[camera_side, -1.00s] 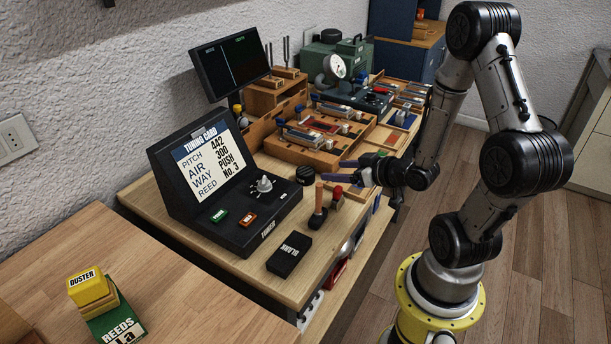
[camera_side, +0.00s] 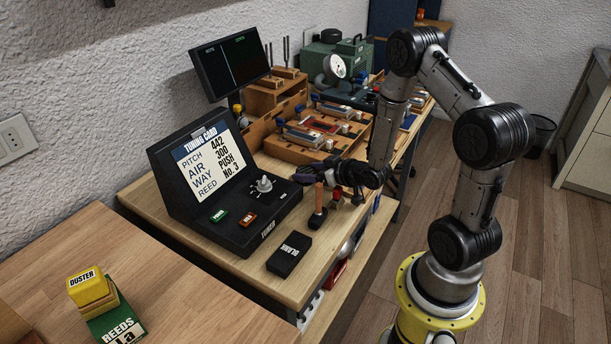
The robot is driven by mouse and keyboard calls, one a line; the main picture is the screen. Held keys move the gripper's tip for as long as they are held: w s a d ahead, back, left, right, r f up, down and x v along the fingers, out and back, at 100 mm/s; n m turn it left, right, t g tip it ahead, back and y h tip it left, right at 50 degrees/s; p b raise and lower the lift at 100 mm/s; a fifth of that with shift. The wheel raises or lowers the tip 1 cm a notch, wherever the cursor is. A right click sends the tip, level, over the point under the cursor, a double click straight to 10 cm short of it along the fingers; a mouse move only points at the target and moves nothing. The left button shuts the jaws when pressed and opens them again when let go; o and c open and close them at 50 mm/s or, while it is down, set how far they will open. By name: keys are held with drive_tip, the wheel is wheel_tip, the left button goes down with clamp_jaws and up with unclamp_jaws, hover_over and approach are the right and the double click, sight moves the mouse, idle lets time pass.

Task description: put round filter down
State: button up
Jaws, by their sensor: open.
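My gripper (camera_side: 310,173) is open, low over the bench just right of the tuner box. Its dark purple-black fingers point left. They are at the place where a small black ribbed round piece, likely the round filter, stood in the earlier view. That piece now blends with the dark fingers, so I cannot tell whether they touch it or are around it.
The black tuner box (camera_side: 285,205) stands close to the left. A wooden-handled tool (camera_side: 319,197) stands upright just in front of my gripper. A black BLANK box (camera_side: 289,254) lies nearer the front. Wooden trays (camera_side: 290,148) of parts stand behind.

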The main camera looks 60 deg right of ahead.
sight(309, 172)
drive_tip(key=c, duration=1.1)
drive_tip(key=shift+r, duration=0.5)
drive_tip(key=shift+c, duration=0.2)
wheel_tip(309, 172, up, 2)
drive_tip(key=shift+r, duration=0.1)
drive_tip(key=s+a+r, duration=0.2)
drive_tip(key=s+r, duration=0.3)
drive_tip(key=s, duration=0.1)
drive_tip(key=s+a+r, duration=0.3)
drive_tip(key=s+r, duration=0.1)
drive_tip(key=s, duration=0.3)
drive_tip(key=shift+a+r, duration=0.3)
drive_tip(key=shift+r, duration=0.1)
